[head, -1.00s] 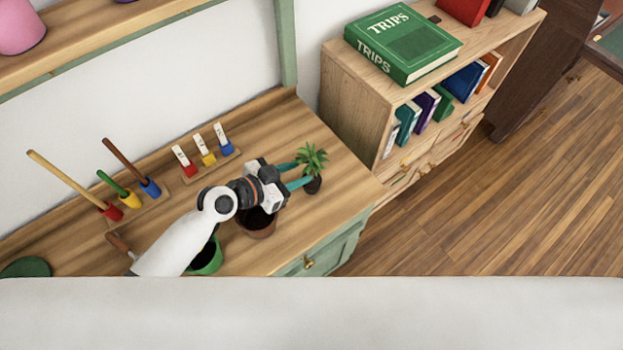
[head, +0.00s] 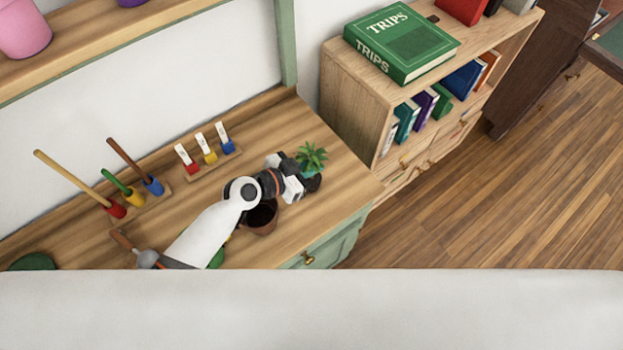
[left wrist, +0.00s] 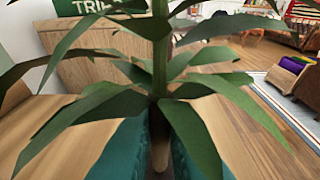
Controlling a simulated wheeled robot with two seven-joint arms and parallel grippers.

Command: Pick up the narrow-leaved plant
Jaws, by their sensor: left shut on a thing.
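The narrow-leaved plant (head: 311,155) has long green leaves and stands at the right end of the wooden worktop. It fills the left wrist view (left wrist: 160,85), its stem rising between the teal fingers. My left gripper (head: 309,175) reaches in from the left at the plant's base, below the leaves. It is shut on the plant; the leaves hide most of the grip and the lower part of the plant. I cannot tell whether the plant is clear of the worktop. My right gripper is not in view.
A brown pot (head: 262,217) stands under my left arm, with a green pot (head: 217,256) partly hidden beside it. Coloured tool holders (head: 134,199) and labelled blocks (head: 209,155) line the back. A bookcase (head: 355,100) with a green TRIPS book (head: 402,42) stands to the right.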

